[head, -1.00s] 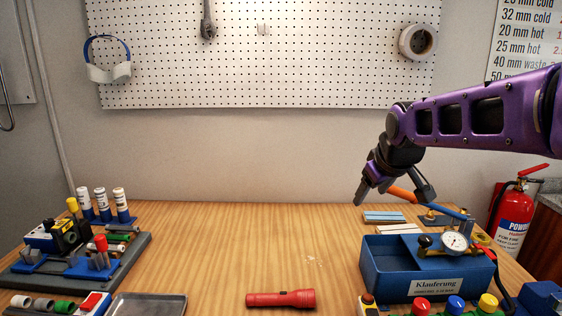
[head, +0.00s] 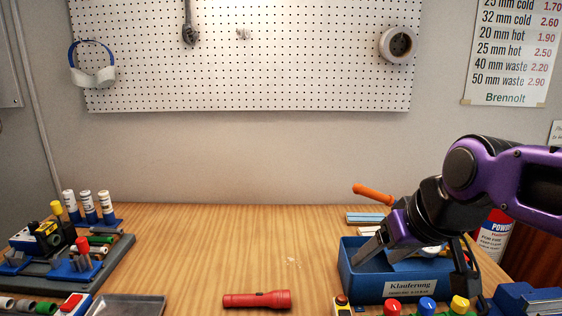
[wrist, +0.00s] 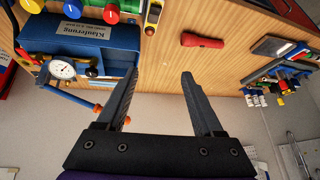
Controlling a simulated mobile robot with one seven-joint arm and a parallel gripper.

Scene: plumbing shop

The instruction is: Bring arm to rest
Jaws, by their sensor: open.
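My arm comes in from the right in the head view. My gripper (head: 418,275) hangs at the right of the bench, in front of or over the blue box labelled Klauferung (head: 392,287). In the wrist view my gripper (wrist: 158,95) has its two dark fingers spread wide with nothing between them. Bare wood and wall show past the fingertips. The arm hides part of the box and much of the gauge.
A red flashlight (head: 257,300) lies at the front middle. An orange-handled tool (head: 373,194) lies behind the box. Coloured knobs (head: 426,305) line the front right. The bench middle is clear.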

